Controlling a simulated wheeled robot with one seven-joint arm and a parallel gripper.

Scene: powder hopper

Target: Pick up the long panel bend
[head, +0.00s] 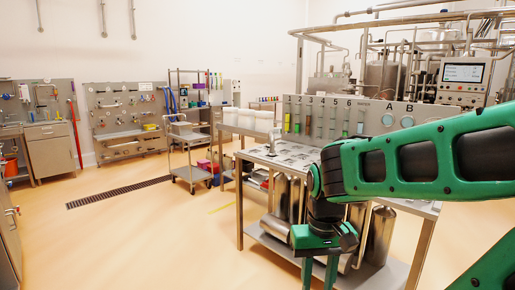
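I cannot pick out the long panel bend with certainty. Small metal fittings hang on a grey pegboard (108,118) at the back left, too small to tell apart. Flat metal pieces lie on the steel table (263,156), and I cannot tell whether a bend is among them. My green arm reaches in from the right, in front of this table. My gripper (320,276) points down at the bottom of the head view. Its two green fingers stand apart with nothing seen between them; the fingertips are cut off by the frame edge.
Tall steel canisters (380,235) stand on the table's lower shelf. A panel numbered with A and B (345,116) rises behind. A steel cart (190,150) and a grey cabinet (50,150) stand farther back. A floor drain (118,191) crosses open floor at left.

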